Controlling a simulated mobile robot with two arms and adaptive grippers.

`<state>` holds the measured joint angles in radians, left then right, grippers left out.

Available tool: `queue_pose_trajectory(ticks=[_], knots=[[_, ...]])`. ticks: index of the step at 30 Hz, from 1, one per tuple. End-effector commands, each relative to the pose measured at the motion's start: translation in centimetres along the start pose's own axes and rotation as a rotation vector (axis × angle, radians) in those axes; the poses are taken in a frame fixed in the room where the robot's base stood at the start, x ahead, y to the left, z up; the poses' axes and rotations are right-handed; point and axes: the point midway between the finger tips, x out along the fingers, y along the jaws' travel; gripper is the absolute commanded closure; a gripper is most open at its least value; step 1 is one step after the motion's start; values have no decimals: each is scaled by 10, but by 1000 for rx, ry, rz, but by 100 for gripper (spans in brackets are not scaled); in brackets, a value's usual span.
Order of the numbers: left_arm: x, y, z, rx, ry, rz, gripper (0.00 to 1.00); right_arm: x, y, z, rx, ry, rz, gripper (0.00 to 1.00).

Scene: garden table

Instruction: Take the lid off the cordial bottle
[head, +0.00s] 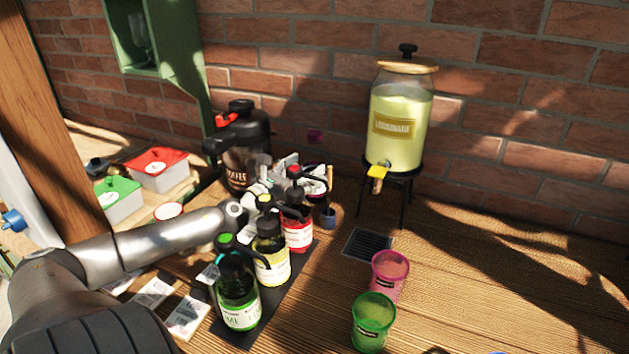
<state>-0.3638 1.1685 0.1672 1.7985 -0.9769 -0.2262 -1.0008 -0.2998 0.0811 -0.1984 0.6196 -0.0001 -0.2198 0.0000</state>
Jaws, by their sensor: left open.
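Three pump-topped bottles stand in a row on a dark mat (236,331): a green one (238,292) in front, a yellow one (272,258) in the middle and a red one (298,233) at the back. Their labels are too small to read fully, so I cannot tell which is the cordial bottle. Each has a cap and pump on top. My left arm reaches in behind the bottles. My left gripper (300,178) is open beside the red bottle's top, partly hidden by the bottles; I cannot tell whether it touches. My right gripper is out of view.
A dark coffee jug (240,150) stands behind my left gripper. A lemonade dispenser (398,125) stands on a black stand near the brick wall. Pink (388,275) and green (373,322) cups are right of the bottles. Boxes with red (157,161) and green (117,190) lids sit left.

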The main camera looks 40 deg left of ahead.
Motion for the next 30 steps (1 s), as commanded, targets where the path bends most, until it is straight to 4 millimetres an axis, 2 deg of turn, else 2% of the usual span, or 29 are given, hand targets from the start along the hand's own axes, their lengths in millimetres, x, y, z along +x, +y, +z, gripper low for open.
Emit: queue_pose_trajectory(ticks=[4, 17, 30], knots=[[10, 0, 2, 1, -1, -1, 33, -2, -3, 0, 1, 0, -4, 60], [23, 1, 4, 0, -1, 2, 33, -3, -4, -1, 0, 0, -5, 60], [56, 1, 4, -1, -2, 2, 33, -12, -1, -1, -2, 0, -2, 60]])
